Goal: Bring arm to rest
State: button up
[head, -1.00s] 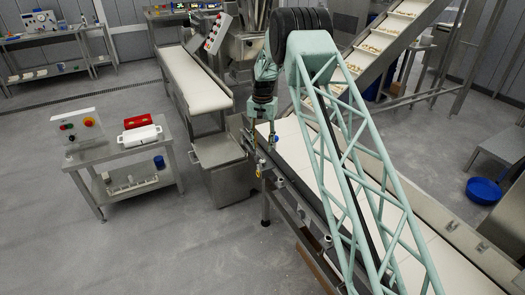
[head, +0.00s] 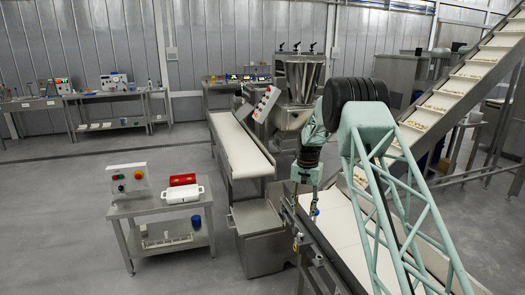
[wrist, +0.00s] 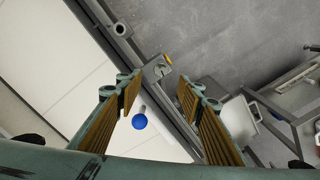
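My arm reaches over the long white conveyor belt (head: 335,225) in the head view, with its wrist pointing down. My gripper (head: 302,208) is small there, above the belt's left edge near its far end. In the wrist view my gripper (wrist: 157,88) is open, with two ribbed brown finger pads apart. Nothing is held between the pads. The belt's metal edge rail (wrist: 140,65) runs behind the gap. A blue round thing (wrist: 139,122) shows near the left finger; I cannot tell whether it touches it.
A steel bin (head: 262,240) stands left of the gripper. A second conveyor (head: 238,145) leads toward the hopper machine (head: 300,85). A cart (head: 160,208) carries a control box (head: 130,178), a red container (head: 182,179) and a white one (head: 183,194). The floor around the cart is clear.

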jog(key=s+r, duration=0.3)
jog(key=r, duration=0.4)
jog(key=s+r, duration=0.3)
jog(key=r, duration=0.4)
jog(key=s+r+n+t, duration=0.2)
jog(key=s+r+n, duration=0.1)
jog(key=s+r, duration=2.1)
jog(key=s+r+n, duration=0.1)
jog(key=s+r, duration=0.1)
jog(key=s, duration=1)
jog(key=s+r, duration=0.2)
jog(key=s, duration=0.9)
jog(key=s+f+t, duration=0.1)
jog(key=s+f, duration=0.1)
jog(key=s, duration=0.8)
jog(key=s+f+n, duration=0.1)
jog(key=s+f, duration=0.1)
jog(key=s, duration=0.8)
jog(key=shift+s+t, duration=0.25)
jog(key=shift+t, duration=0.15)
jog(key=shift+c, duration=0.6)
jog(key=c, duration=0.3)
jog(key=shift+d, duration=0.1)
